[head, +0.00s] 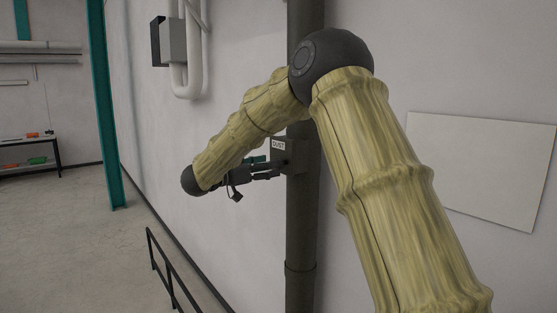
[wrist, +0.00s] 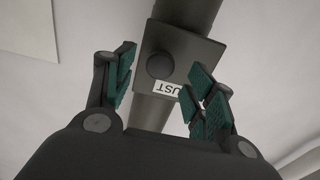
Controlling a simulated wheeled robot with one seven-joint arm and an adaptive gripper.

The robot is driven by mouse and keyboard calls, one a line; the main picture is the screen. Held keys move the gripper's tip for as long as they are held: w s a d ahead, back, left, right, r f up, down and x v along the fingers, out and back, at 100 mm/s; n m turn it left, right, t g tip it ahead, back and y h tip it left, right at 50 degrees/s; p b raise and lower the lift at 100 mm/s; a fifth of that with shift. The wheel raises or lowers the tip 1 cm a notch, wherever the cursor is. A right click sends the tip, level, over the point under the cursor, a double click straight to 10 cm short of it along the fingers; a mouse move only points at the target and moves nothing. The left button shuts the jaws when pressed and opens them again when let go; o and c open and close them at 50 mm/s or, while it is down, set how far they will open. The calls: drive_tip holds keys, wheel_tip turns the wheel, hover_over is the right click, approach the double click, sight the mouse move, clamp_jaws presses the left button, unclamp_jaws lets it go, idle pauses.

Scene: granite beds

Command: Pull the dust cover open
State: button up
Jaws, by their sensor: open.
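The dust cover (head: 290,152) is a grey plate with a white label reading "DUST", mounted on a dark vertical pipe. In the wrist view the cover (wrist: 196,50) shows a round dark knob (wrist: 160,66) and the label, upside down and partly hidden by a finger. My gripper (head: 264,167) is at the cover, coming from the left in the head view. In the wrist view my gripper (wrist: 160,88) is open, with one green-padded finger on each side of the knob. The fingers look apart from the knob. The cover appears to lie flat against its mount.
The dark pipe (head: 302,235) runs from floor to ceiling along the pale wall. A black rail (head: 165,268) stands low at the left. A grey box with white conduits (head: 178,45) is on the wall, and a blank panel (head: 480,165) is at the right. Open floor lies left.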

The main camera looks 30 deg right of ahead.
sight(277, 157)
drive_tip(key=shift+w+d+p, duration=0.2)
drive_tip(key=shift+d+p, duration=0.7)
drive_tip(key=shift+d, duration=1.6)
clamp_jaws()
